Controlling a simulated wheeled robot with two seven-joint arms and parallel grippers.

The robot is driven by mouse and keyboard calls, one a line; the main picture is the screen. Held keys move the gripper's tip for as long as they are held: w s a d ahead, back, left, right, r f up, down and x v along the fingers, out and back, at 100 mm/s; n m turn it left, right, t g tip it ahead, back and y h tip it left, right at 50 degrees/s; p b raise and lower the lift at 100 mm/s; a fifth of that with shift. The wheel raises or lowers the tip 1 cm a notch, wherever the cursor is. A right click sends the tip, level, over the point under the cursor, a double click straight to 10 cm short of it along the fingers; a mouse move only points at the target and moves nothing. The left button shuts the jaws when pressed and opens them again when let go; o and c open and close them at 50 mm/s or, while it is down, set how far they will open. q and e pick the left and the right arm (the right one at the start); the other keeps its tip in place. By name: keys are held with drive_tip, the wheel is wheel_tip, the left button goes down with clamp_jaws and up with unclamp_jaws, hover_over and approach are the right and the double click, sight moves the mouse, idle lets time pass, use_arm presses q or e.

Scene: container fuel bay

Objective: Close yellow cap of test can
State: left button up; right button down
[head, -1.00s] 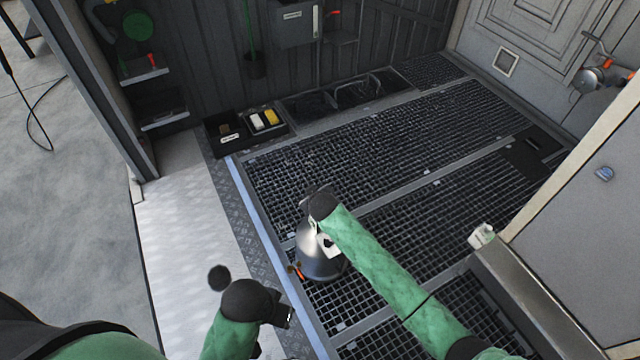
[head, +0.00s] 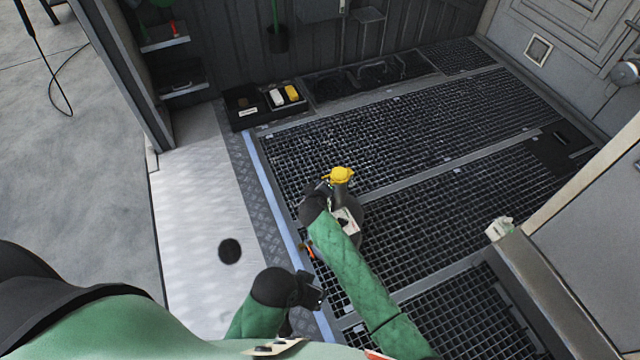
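The test can stands on the grating, its dark grey body (head: 355,218) partly hidden by my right forearm. Its yellow cap (head: 341,175) shows at the top over a dark neck; I cannot tell whether it is fully seated. My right gripper (head: 325,186) is just left of the neck, close below the cap. Its fingers are mostly hidden behind the wrist, so opening and contact cannot be told. My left gripper (head: 315,292) is lower in the picture, near the grating's left edge and apart from the can. Its fingers are too small and dark to read.
A black tray (head: 243,121) with white and yellow items lies behind the can by the wall. A black round disc (head: 230,250) lies on the pale ramp (head: 190,190). A grey cabinet (head: 590,220) borders the right. The grating (head: 430,150) behind the can is open.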

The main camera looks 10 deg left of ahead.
use_arm(q)
drive_tip(key=shift+d+f, duration=0.2)
drive_tip(key=shift+d, duration=0.15)
use_arm(e)
drive_tip(key=shift+f, duration=0.25)
use_arm(q)
drive_tip(key=shift+a+r+p, duration=0.1)
drive_tip(key=shift+r+p, duration=0.55)
drive_tip(key=shift+p, duration=0.05)
use_arm(e)
drive_tip(key=shift+r, duration=0.85)
use_arm(q)
drive_tip(key=shift+a, duration=0.1)
